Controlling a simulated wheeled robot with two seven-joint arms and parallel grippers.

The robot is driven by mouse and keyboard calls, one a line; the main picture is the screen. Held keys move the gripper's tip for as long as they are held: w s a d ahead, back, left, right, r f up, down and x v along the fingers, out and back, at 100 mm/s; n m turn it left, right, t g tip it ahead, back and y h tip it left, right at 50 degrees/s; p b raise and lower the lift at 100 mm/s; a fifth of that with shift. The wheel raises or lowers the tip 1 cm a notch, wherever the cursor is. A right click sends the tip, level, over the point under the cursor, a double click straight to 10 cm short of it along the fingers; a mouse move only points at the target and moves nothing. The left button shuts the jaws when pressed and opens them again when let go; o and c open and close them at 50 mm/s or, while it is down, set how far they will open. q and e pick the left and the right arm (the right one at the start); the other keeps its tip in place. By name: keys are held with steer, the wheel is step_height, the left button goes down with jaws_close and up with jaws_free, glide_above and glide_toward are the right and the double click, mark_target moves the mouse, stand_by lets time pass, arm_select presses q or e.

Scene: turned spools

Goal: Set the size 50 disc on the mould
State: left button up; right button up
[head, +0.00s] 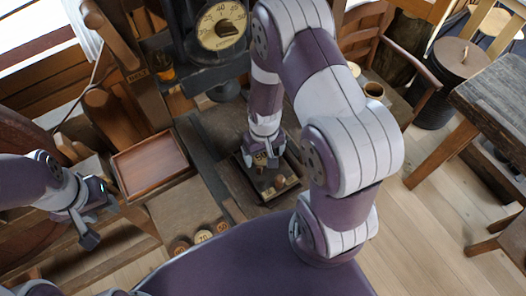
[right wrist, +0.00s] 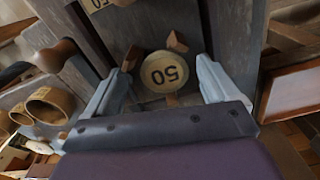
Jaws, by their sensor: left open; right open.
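The size 50 disc (right wrist: 164,72) is pale and round, marked 50, and lies face up between the fingers of my right gripper (right wrist: 160,88) in the right wrist view. Small wooden blocks stand close around it. In the head view the disc (head: 260,158) shows just below the right gripper (head: 262,146), over a dark square plate (head: 264,194) that looks like the mould. The fingers are open, with a gap beside the disc. Whether the disc is fully seated cannot be told. My left gripper (head: 88,218) is open and empty at the left.
A shallow reddish wooden tray (head: 150,166) lies left of the plate. Several numbered discs (head: 203,237) sit at the bench's front. A press with a round dial (head: 221,27) stands behind. A chair (head: 362,35) and a dark table (head: 500,105) are at the right.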

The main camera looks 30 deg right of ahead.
mark_target(263, 157)
steer(key=shift+w+r, duration=0.25)
steer(key=shift+r, duration=0.2)
steer(key=s+a+r+b, duration=0.1)
steer(key=s+r, duration=0.1)
steer(key=r, duration=0.4)
steer(key=s+a+r+n+t+b, duration=0.1)
steer(key=s+r, duration=0.1)
steer(key=r, duration=0.5)
steer(key=shift+s+a+r, duration=0.15)
steer(key=shift+s+a, duration=0.1)
steer(key=shift+a, duration=0.05)
steer(key=shift+w, duration=0.15)
